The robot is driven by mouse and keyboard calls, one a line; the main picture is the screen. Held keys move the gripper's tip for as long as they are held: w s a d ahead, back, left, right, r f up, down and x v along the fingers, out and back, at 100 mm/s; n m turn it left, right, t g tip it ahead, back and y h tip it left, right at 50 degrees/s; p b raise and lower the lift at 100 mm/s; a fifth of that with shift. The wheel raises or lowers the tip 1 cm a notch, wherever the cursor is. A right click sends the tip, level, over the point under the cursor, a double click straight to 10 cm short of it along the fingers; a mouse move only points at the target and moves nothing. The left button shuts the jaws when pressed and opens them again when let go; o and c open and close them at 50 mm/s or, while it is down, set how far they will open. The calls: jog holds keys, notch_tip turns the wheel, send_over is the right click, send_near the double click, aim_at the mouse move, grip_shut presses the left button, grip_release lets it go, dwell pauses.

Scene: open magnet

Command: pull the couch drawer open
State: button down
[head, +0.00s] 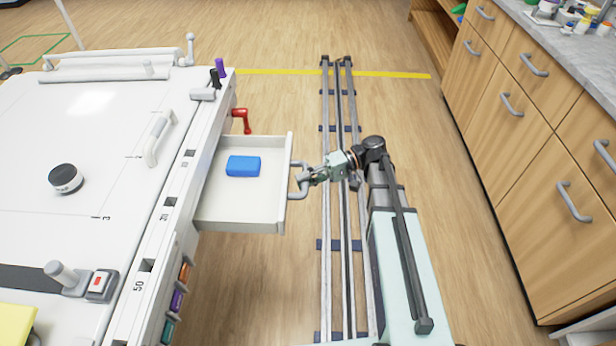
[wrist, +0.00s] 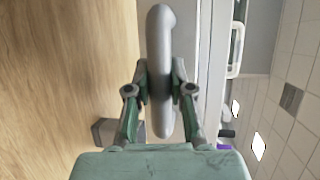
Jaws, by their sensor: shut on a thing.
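The couch drawer (head: 214,208) stands out from the right side of the white couch (head: 100,188) in the head view, and its inside shows. A blue block (head: 243,166) lies in it. The drawer's grey bar handle (head: 301,180) is on its right-hand front. My gripper (head: 308,174) is at this handle, to the right of the drawer. In the wrist view the handle (wrist: 159,70) stands between the two green-grey fingers of my gripper (wrist: 159,90), which are shut on it. The far side of the handle's grip is hidden.
Rails (head: 338,250) run along the floor right of the drawer. Wooden cabinets (head: 535,95) with a grey counter stand at the right. A red lever (head: 242,120) sticks out of the couch just beyond the drawer. Bare floor (head: 270,290) lies on the near side of the drawer.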

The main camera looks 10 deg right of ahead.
jog(key=c, duration=1)
grip_release()
